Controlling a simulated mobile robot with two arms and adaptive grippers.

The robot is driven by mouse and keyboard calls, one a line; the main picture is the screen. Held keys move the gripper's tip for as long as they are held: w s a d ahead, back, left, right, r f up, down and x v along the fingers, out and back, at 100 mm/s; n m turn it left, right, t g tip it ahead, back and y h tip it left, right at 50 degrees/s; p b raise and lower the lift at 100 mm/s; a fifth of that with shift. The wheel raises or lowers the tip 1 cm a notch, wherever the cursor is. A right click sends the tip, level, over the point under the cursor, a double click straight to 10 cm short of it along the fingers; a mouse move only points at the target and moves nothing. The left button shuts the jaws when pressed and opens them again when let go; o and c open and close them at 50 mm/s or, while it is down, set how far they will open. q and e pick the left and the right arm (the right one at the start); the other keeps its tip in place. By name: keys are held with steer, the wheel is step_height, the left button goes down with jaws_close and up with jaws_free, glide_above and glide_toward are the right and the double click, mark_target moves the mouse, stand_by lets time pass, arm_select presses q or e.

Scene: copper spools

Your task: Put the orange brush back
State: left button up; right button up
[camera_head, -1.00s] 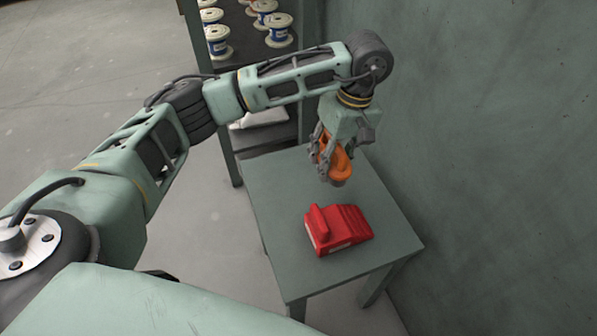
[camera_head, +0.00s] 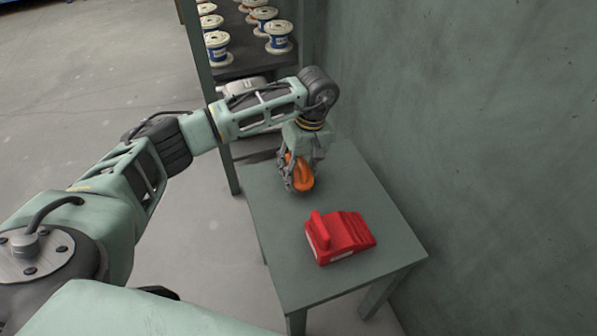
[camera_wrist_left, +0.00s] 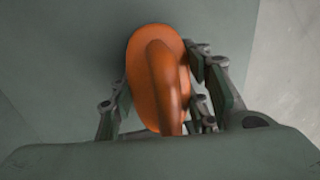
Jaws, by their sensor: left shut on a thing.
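The orange brush (camera_head: 302,176) is in my left gripper (camera_head: 298,182), over the far left part of the green-grey table (camera_head: 290,285). In the left wrist view, the fingers stand on both sides of the orange brush (camera_wrist_left: 158,75), with its curved handle toward the camera. My left gripper is shut on it. Whether the underside of the brush touches the table is hidden. My right gripper is not in view.
A red object (camera_head: 340,238) lies on the table, nearer than the gripper. A shelf (camera_head: 243,62) with several cable spools (camera_head: 278,38) stands behind the table. A green wall (camera_head: 470,130) rises along the right side. The table's front is clear.

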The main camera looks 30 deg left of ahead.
arm_select(q)
steer(key=shift+f, duration=0.1)
steer(key=o, duration=1.1)
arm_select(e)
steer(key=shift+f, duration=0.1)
arm_select(q)
steer(key=shift+w+r, duration=0.1)
steer(key=shift+r, duration=0.5)
steer(key=r, duration=0.2)
steer(key=r+p, duration=0.1)
steer(key=r, duration=0.4)
steer(key=shift+w+d, duration=0.4)
steer(key=shift+w+d+r+p, duration=0.15)
steer(key=shift+r+p, duration=0.1)
steer(key=shift+r, duration=0.8)
steer(key=shift+w+d+r+p, duration=0.1)
steer(key=shift+r+p, duration=0.1)
steer(key=shift+r, duration=0.8)
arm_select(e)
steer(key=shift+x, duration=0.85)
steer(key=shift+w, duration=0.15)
